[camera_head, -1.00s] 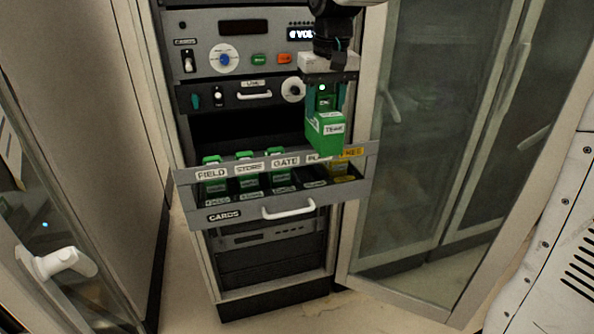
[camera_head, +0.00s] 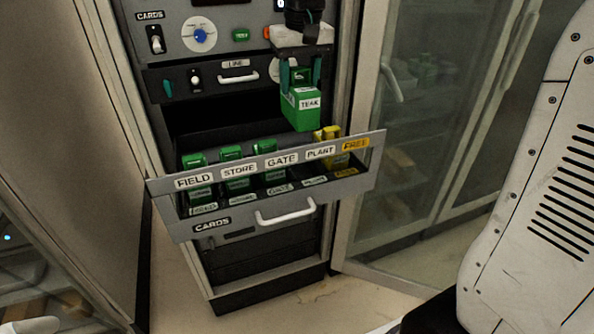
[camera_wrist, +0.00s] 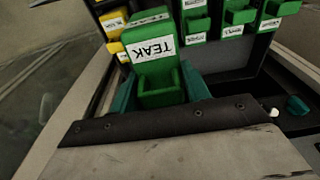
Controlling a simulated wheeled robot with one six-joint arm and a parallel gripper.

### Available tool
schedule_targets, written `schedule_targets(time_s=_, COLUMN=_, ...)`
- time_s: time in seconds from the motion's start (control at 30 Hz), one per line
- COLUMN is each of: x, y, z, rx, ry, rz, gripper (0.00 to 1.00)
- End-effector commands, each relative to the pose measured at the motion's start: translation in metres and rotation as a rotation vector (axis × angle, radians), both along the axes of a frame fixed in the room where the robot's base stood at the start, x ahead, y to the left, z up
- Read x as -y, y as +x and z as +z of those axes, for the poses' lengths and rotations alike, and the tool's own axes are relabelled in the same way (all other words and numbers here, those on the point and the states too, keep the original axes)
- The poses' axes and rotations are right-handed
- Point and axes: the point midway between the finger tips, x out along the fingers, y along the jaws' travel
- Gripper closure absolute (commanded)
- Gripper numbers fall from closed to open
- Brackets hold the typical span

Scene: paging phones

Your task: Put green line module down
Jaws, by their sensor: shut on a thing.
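My gripper (camera_head: 301,80) is shut on a green module (camera_head: 302,110) with a white TEAK label, held upright above the open CARDS drawer. In the wrist view the green module (camera_wrist: 156,68) sits between the fingers, label facing the camera upside down. The drawer (camera_head: 226,222) has slots labelled FIELD, STORE, GATE, PLANT and a yellow FREE. Green modules stand behind the FIELD (camera_head: 197,172), STORE (camera_head: 233,165) and GATE (camera_head: 268,160) labels. No module shows behind PLANT. Yellow modules (camera_head: 328,134) stand near FREE.
Above the drawer is a LINE panel (camera_head: 237,82) with knobs and a white handle. The drawer has a white handle (camera_head: 286,216) on its front. An open glass cabinet door (camera_head: 400,150) stands close on the right. Bare floor (camera_head: 300,297) shows below.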

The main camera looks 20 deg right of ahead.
Motion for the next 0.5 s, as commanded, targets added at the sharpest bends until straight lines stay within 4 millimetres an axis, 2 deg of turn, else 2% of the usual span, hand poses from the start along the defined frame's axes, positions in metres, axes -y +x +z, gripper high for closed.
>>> schedule_targets(time_s=0.5, x=0.003, y=0.0, z=-0.067, rx=0.001, ry=0.0, rz=-0.005, gripper=1.0)
